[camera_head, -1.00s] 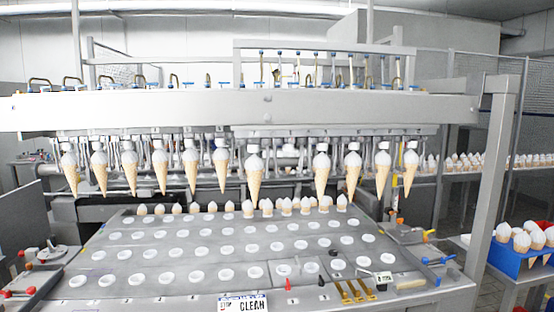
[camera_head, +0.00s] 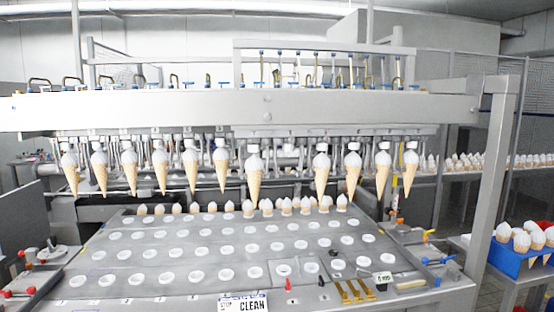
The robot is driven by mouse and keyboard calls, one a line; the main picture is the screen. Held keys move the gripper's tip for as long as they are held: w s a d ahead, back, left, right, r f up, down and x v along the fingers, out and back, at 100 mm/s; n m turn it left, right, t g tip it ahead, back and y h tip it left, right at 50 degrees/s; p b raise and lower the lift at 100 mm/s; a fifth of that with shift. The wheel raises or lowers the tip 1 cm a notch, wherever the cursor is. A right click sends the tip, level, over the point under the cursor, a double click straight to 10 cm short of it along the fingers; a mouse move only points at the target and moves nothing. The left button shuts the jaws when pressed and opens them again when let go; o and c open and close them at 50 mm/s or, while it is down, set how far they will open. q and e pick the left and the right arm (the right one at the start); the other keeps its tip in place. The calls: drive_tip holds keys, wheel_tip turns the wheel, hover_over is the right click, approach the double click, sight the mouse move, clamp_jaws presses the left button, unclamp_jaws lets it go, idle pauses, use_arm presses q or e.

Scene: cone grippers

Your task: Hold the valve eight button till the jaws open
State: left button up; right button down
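A long machine carries a row of hanging ice cream cones (camera_head: 255,175), each held point down by jaws under a wide white beam (camera_head: 270,106). There is a gap in the row between the cone near the middle and the cone (camera_head: 321,172) to its right. The front panel has small buttons, a red one (camera_head: 288,284) and a dark one (camera_head: 321,281), near the front edge. I cannot read which button is valve eight. Neither of my grippers is in view.
A sloped plate (camera_head: 215,252) with rows of round white holes fills the front. A "CLEAN" sign (camera_head: 243,303) hangs at the front edge. A blue crate of cones (camera_head: 535,257) stands at right, beside a grey post (camera_head: 492,180).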

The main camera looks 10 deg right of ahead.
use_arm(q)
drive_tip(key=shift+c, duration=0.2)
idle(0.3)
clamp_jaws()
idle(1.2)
